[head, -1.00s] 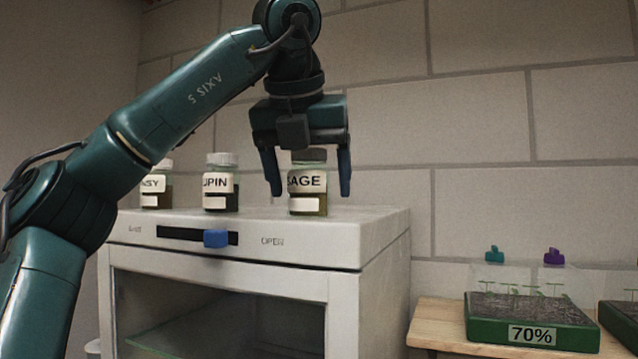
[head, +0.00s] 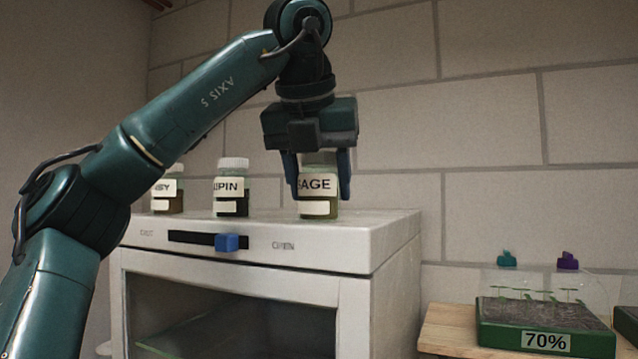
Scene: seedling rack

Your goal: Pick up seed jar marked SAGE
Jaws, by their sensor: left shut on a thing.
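The seed jar marked SAGE (head: 318,190) stands upright on top of the white cabinet (head: 372,232), near its right side. It is a glass jar with a green-brown fill and a white label; its first letter is partly covered by a finger. My left gripper (head: 319,188) points down over the jar and is shut on it, one finger at each side. The jar's lid is mostly hidden by the gripper. I cannot tell any gap between the jar's base and the cabinet top. My right gripper is not in view.
A jar marked with letters ending UPIN (head: 232,188) and another ending SY (head: 167,190) stand left of the SAGE jar. The cabinet front has a blue slider (head: 230,242). A green seedling tray marked 70% (head: 545,330) sits on a wooden bench (head: 450,330) at right.

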